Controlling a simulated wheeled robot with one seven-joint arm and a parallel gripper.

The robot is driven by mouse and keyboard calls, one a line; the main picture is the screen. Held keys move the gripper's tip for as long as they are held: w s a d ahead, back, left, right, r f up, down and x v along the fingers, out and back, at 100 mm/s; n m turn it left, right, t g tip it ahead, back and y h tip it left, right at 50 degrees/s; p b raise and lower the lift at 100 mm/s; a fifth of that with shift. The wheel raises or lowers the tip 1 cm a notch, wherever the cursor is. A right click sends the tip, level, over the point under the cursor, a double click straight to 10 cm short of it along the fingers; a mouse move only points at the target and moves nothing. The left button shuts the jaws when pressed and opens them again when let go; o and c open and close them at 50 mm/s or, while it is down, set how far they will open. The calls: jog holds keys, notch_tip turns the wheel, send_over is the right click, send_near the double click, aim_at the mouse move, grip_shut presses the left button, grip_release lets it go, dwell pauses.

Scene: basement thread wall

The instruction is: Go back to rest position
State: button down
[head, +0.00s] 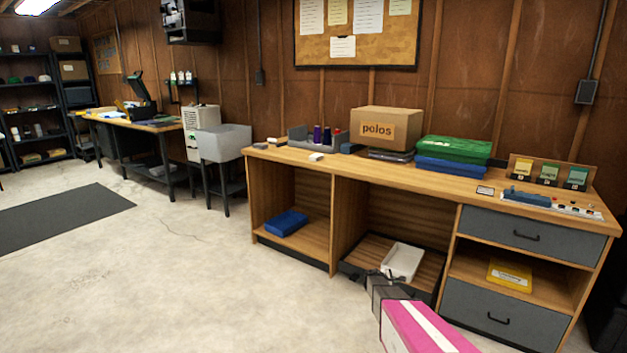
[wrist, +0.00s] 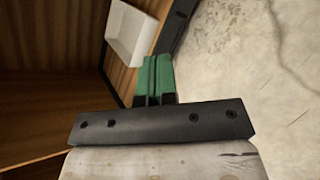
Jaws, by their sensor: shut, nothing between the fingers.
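My gripper (head: 379,277) is low in front of the workbench (head: 350,167), near its middle opening. Its green fingers, seen in the wrist view (wrist: 155,62), are together with nothing between them. My pink and white arm runs from the gripper to the bottom edge of the head view. A white tray (head: 402,261) lies just beyond the gripper, on a dark-edged low drawer (head: 361,264). The tray also shows at the top of the wrist view (wrist: 131,34), apart from the fingers.
A blue item (head: 286,223) lies on the left shelf. A yellow packet (head: 510,275) sits between grey drawers.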

jog(key=s+a+r+m+g+y, duration=0.2)
jog(key=s+a+r+m, duration=0.3)
jog(key=s, duration=0.7)
jog(key=s+a+r+m+g+y, duration=0.2)
jog(key=s+a+r+m+y, duration=0.2)
jog(key=s+a+r, duration=0.4)
jog(key=s+a+r+m+g+y, duration=0.3)
jog(key=s+a+r+m, duration=0.3)
jog(key=s, duration=1)
notch_tip(320, 180, up, 2)
jog(key=shift+s+a+r+m+y, duration=0.1)
jog(key=shift+s+a+m+y, duration=0.15)
jog(key=shift+s+m+y, duration=0.25)
jog(key=shift+w, duration=0.15)
